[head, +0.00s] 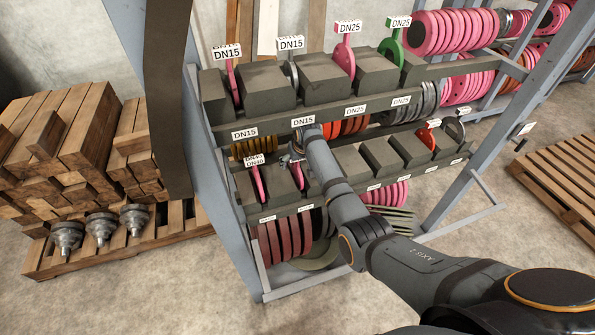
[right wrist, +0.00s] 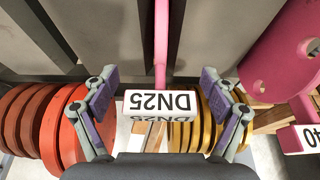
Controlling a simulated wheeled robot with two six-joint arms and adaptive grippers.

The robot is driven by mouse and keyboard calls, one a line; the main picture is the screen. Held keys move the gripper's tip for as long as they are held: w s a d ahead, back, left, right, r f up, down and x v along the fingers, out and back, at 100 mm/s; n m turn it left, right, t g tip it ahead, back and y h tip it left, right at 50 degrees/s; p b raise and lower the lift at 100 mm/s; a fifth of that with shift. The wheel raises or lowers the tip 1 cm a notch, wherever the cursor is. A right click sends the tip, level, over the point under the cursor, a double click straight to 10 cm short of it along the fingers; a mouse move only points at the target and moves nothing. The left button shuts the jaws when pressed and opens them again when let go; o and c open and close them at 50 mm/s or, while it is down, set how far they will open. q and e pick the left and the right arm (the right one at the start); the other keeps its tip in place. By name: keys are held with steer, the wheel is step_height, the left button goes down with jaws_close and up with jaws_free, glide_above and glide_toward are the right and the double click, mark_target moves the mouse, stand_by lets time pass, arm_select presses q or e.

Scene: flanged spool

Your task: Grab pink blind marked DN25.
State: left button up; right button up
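In the right wrist view a pink blind (right wrist: 161,45) stands in a slot between grey blocks, with a white tag (right wrist: 161,104) reading DN25, upside down there. My right gripper (right wrist: 159,88) is open, one finger on each side of the tag, with visible gaps. In the head view my right gripper (head: 294,156) is at the lower row of the rack, just above a pink blind (head: 298,177) whose tag I cannot make out. Another pink blind (head: 345,60), tagged DN25 (head: 348,27), stands in the top row. My left gripper is not in view.
A pink blind tagged DN40 (head: 256,183) stands just left of my right gripper in the head view. A green blind (head: 392,48) tagged DN25 is in the top row. The shelf (head: 290,123) above lies close to my gripper.

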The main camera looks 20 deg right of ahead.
jaws_close()
steer(key=shift+w+r, duration=0.1)
steer(key=shift+w, duration=0.05)
stand_by(0.4)
